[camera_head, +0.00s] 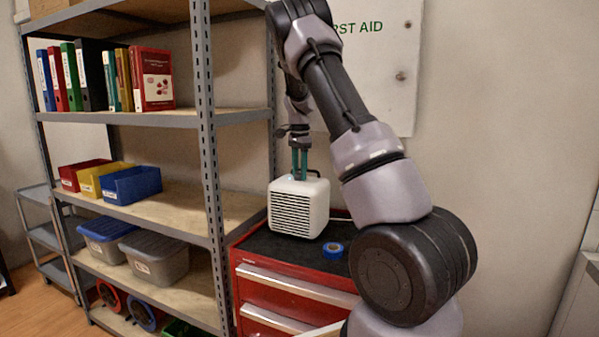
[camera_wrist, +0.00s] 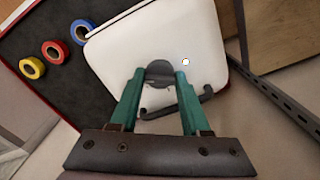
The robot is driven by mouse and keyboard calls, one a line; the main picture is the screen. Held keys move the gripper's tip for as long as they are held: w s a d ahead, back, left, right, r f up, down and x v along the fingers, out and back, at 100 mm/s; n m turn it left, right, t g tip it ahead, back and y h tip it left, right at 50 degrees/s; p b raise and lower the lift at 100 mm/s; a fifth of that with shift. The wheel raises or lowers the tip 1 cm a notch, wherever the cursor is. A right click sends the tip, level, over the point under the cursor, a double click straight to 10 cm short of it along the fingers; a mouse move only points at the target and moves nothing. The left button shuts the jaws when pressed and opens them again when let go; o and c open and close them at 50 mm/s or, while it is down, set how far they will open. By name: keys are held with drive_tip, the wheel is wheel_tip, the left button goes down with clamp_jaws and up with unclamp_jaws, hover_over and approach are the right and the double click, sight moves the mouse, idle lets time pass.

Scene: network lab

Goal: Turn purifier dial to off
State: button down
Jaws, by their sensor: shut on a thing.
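The purifier (camera_head: 298,208) is a white box with a dark slatted front. It stands on top of the red tool cabinet, and its white top (camera_wrist: 120,45) fills the middle of the wrist view. The dial (camera_wrist: 158,73) is a dark round knob on that top. My gripper (camera_head: 299,176) points straight down at the purifier's top. In the wrist view its green fingers (camera_wrist: 156,82) are shut on the dial, one on each side. The dial's marking cannot be read. A small light spot (camera_wrist: 185,62) and a dark handle (camera_wrist: 178,106) are beside the dial.
The red cabinet (camera_head: 290,290) has a dark top with blue tape (camera_head: 333,249); red tape (camera_wrist: 52,52) and yellow tape (camera_wrist: 32,68) lie there too. A metal shelf (camera_head: 207,130) with binders and bins stands close on the left. A first aid cabinet (camera_head: 385,75) hangs behind.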

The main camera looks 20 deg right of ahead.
drive_tip(key=n, duration=0.5)
drive_tip(key=shift+n, duration=0.4)
drive_tip(key=n, duration=1.2)
drive_tip(key=shift+n, duration=0.4)
drive_tip(key=n, duration=0.5)
drive_tip(key=shift+n, duration=0.3)
drive_tip(key=shift+c, duration=1.8)
unclamp_jaws()
drive_tip(key=shift+r, duration=0.1)
